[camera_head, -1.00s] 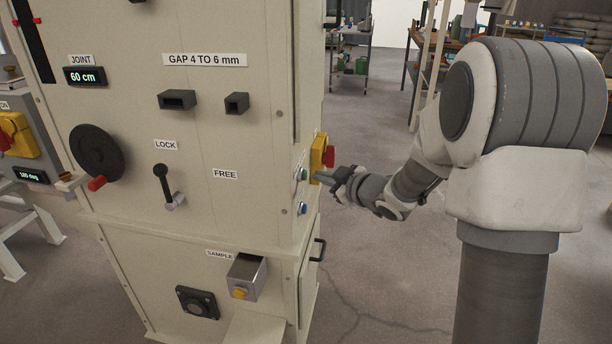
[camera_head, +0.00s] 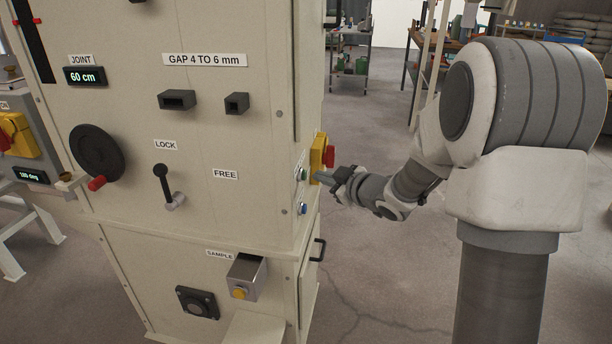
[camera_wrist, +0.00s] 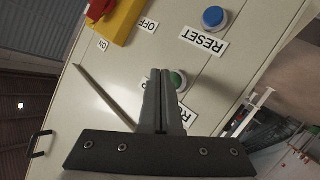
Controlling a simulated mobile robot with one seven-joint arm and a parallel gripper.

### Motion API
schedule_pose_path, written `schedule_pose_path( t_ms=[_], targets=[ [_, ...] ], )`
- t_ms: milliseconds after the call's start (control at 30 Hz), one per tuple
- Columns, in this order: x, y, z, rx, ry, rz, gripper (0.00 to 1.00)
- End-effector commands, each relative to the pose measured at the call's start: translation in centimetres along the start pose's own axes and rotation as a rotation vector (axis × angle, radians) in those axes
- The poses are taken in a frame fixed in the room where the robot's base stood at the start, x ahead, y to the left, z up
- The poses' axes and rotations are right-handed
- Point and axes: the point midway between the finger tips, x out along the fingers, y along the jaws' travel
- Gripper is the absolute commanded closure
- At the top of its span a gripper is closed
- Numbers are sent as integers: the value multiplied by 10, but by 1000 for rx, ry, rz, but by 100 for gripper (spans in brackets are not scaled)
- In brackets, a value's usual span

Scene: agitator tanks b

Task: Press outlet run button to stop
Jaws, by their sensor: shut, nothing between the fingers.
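The green button (camera_wrist: 178,79) sits in a pale ring on the cabinet's side face, with a label starting with R beside it, partly hidden by my fingers. It also shows in the head view (camera_head: 303,174). My gripper (camera_wrist: 161,75) is shut and empty, its fingertips overlapping the edge of the green button in the wrist view. In the head view my gripper (camera_head: 322,177) is close to the side face, near the green button. I cannot tell whether the tips touch it.
A blue button (camera_wrist: 214,17) labelled RESET is nearby. A yellow and red switch (camera_wrist: 117,18) with ON and OFF labels is mounted on the same face and stands out close to my gripper. A black door handle (camera_head: 320,250) projects lower down. Open floor lies to the right.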

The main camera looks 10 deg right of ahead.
Motion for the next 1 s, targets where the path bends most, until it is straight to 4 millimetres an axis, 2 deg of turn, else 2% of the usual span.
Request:
schedule_pose_path(
  t_ms=[1000],
  targets=[
    [6,-4,-4,0,0,0,100]
  ],
)
